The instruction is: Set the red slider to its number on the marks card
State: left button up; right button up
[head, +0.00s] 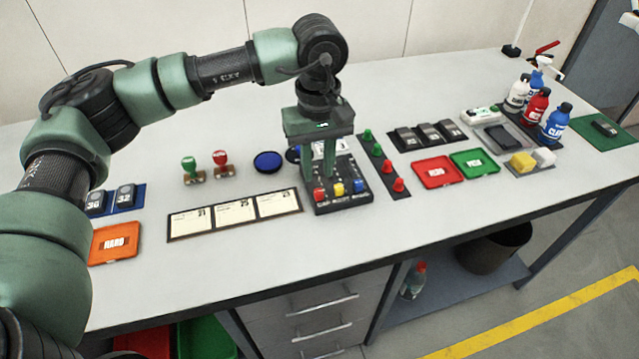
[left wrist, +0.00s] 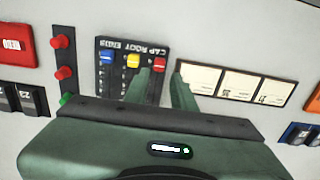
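The dark slider panel (head: 345,207) sits near the table's front edge, with a red slider knob (head: 319,195), a yellow one (head: 339,189) and a blue one (head: 359,186) in a row. My left gripper (head: 318,178) points down over the panel's red side, its fingers open. In the left wrist view the red knob (left wrist: 160,64) shows in the gap between the open fingertips (left wrist: 161,74), not visibly gripped. The marks card (head: 234,232) lies left of the panel with three white fields; their small numbers are hard to read. My right gripper is not in view.
A dark strip with green and red pegs (head: 386,168) stands close to the panel's right. Two stamps (head: 206,166) and a blue disc (head: 267,161) lie behind the card. Red (head: 437,172) and green trays are farther right. The table before the card is clear.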

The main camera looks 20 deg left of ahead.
aim_at(319, 191)
pick_arm(q)
notch_tip(319, 191, down, 6)
jog(key=shift+d+r+p, duration=0.1)
jog(key=shift+p, duration=0.25)
grip_shut()
dwell(1.3)
